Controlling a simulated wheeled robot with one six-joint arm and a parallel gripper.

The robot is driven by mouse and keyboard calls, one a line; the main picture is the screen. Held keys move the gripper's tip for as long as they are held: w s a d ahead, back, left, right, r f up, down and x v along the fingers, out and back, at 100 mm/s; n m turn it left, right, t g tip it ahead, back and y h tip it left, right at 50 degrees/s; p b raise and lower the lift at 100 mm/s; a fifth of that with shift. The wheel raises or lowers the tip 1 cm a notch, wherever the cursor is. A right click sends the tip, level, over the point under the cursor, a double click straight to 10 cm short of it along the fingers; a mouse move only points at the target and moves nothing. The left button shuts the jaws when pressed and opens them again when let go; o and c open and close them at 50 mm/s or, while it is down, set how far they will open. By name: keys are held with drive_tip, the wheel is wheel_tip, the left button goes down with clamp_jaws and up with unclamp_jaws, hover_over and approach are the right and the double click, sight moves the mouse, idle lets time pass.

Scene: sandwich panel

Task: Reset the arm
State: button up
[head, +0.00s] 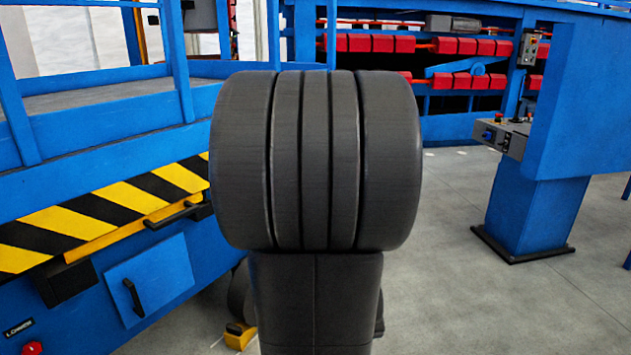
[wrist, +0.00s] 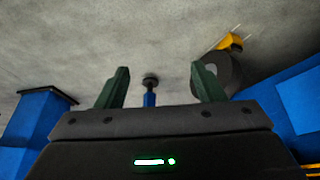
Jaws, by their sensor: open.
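My gripper (wrist: 161,88) shows in the wrist view with its two dark green fingers spread wide apart. It is open, and nothing sits between the fingers. The grey floor (wrist: 100,35) lies beyond them. In the head view my own dark arm fills the middle of the picture and the gripper is hidden behind it.
Blue machinery with a yellow-black striped edge (head: 110,210) stands close on the left. A blue pedestal (head: 537,212) with a grey control box (head: 505,137) stands at right. Red-padded rollers (head: 375,43) are at the back. Grey floor (head: 460,300) is clear at lower right.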

drive_tip(key=shift+s+d+r, duration=0.1)
drive_tip(key=shift+s, duration=0.9)
